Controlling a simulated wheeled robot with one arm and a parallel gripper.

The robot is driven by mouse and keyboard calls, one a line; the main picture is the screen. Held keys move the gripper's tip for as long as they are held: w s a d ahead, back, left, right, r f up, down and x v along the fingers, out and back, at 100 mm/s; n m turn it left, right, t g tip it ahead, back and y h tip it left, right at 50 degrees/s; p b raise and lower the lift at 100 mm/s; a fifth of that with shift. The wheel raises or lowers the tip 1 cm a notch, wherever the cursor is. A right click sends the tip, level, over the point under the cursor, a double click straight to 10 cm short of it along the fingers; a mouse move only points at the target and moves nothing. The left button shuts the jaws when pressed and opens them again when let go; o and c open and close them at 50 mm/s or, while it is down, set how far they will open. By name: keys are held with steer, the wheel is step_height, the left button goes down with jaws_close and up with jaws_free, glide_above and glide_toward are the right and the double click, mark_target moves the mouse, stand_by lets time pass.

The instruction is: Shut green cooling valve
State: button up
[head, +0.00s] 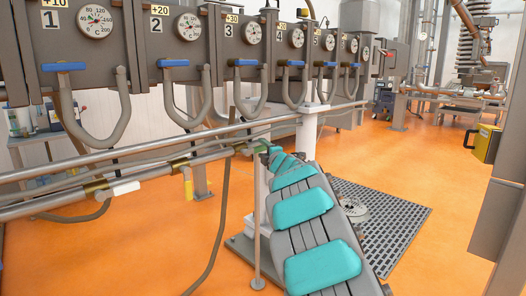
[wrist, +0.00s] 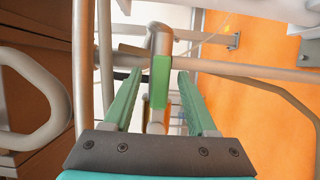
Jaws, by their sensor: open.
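The green valve handle (wrist: 160,82) shows in the wrist view on the end of a grey pipe fitting, straight ahead between my fingers. My gripper (wrist: 159,76) is open, with one green finger on each side of the handle. A gap shows on both sides, and I see no contact. How deep the handle sits between the fingers is hard to tell. In the head view my gripper (head: 268,150) is small at the far end of my arm, close to the pipes. The valve handle is too small there to make out clearly.
Grey horizontal pipes (head: 215,153) cross in front of the machine. Numbered panels with gauges and blue handles (head: 64,66) stand behind, with curved hoses below.

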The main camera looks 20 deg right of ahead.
jaws_close()
stand_by(0.5)
steer(key=shift+f, duration=0.1)
stand_by(0.9)
